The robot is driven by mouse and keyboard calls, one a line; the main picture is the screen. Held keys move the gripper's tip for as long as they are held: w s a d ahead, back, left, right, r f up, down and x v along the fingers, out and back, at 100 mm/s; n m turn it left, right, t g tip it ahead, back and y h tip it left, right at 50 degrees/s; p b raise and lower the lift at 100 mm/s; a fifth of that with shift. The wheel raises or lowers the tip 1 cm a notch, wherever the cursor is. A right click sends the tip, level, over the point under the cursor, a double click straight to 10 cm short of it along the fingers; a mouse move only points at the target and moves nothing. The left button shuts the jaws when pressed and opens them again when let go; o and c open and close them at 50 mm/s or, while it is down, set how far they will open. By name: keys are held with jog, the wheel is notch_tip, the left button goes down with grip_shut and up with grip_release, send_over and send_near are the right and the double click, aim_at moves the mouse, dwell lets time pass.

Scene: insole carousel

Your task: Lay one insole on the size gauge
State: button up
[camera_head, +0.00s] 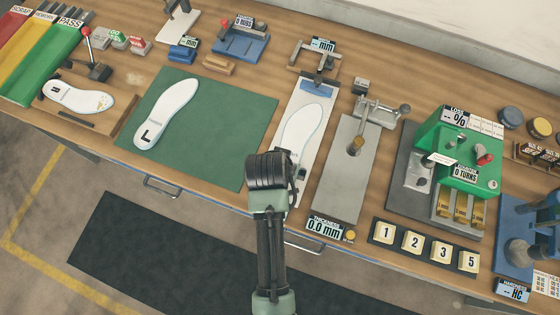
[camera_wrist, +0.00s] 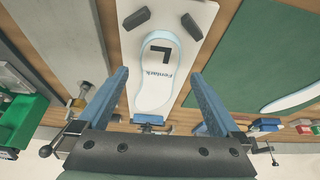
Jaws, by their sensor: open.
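The size gauge is a long white board (camera_head: 323,105) with a blue stop at its far end; the board also shows in the wrist view (camera_wrist: 120,8). A white insole with a pale blue edge (camera_head: 298,125) lies flat on it. In the wrist view that insole (camera_wrist: 154,84) shows a black "L" and printed lettering. My gripper (camera_wrist: 160,73) is open and empty, its two blue fingers apart over the insole's sides with the insole between them in the picture. Whether they are at its height I cannot tell.
A second "L" insole (camera_head: 166,112) lies on the green mat (camera_head: 232,130). An "R" insole (camera_head: 82,97) lies at the far left, beside a red-knobbed lever. A grey thickness gauge (camera_head: 343,180) stands right of the board, then the green tester (camera_head: 440,130). Two dark blocks (camera_wrist: 190,26) sit on the board.

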jog(key=d+v, duration=0.1)
jog(key=v, duration=0.6)
jog(key=w+r+t, duration=0.4)
jog(key=w+r, duration=0.1)
jog(key=r, duration=0.5)
jog(key=w+a+r+n+t+y, duration=0.1)
jog(key=w+r+t, duration=0.3)
jog(key=r, duration=0.5)
jog(key=w+r+t, duration=0.3)
jog(key=w+r, duration=0.3)
jog(key=r, duration=0.4)
notch_tip(320, 180, up, 17)
jog(key=s+n+t, duration=0.1)
jog(key=s+t, duration=0.1)
jog(key=t, duration=0.3)
jog(key=s+r+t, duration=0.3)
jog(key=s+r, duration=0.2)
jog(key=r, duration=0.3)
jog(key=s+d+r+n+t, duration=0.1)
jog(key=s+r+t, duration=0.3)
jog(key=r, duration=0.5)
jog(key=shift+s+d+r, duration=0.15)
jog(key=shift+s, duration=0.5)
